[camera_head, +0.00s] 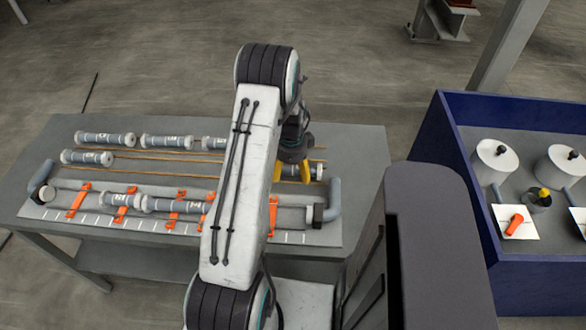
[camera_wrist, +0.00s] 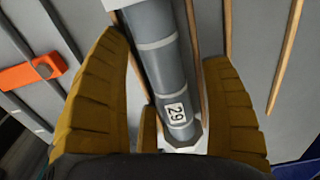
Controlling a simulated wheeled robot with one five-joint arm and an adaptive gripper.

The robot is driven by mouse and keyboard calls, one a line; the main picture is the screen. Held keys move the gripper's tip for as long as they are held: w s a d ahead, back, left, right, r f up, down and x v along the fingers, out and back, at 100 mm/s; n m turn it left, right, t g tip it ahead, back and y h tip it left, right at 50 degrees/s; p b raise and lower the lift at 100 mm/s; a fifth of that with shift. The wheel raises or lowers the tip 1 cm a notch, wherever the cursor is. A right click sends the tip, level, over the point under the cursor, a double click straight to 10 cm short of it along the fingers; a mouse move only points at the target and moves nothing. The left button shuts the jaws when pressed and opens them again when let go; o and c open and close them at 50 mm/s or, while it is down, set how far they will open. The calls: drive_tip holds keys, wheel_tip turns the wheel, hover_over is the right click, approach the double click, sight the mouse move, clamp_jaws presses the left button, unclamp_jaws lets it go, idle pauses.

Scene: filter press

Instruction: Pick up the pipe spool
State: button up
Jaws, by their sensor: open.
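A grey pipe spool (camera_wrist: 160,62) with light bands and a white label reading 29 lies between the two yellow fingers of my gripper (camera_wrist: 163,52) in the wrist view. The fingers are open, one on each side of it, with a visible gap on the left; contact on the right is unclear. In the head view my gripper (camera_head: 292,171) is low over the right part of the grey table. The end of this spool (camera_head: 317,171) shows just right of the fingers; the rest is hidden by my arm.
Several similar spools lie on the table (camera_head: 362,150), such as one at the back left (camera_head: 105,138). Orange clamps (camera_head: 78,201) and a bent grey pipe (camera_head: 334,197) sit in front. A blue-walled bin (camera_head: 540,270) with white cylinders stands to the right.

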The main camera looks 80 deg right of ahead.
drive_tip(key=c, duration=1.3)
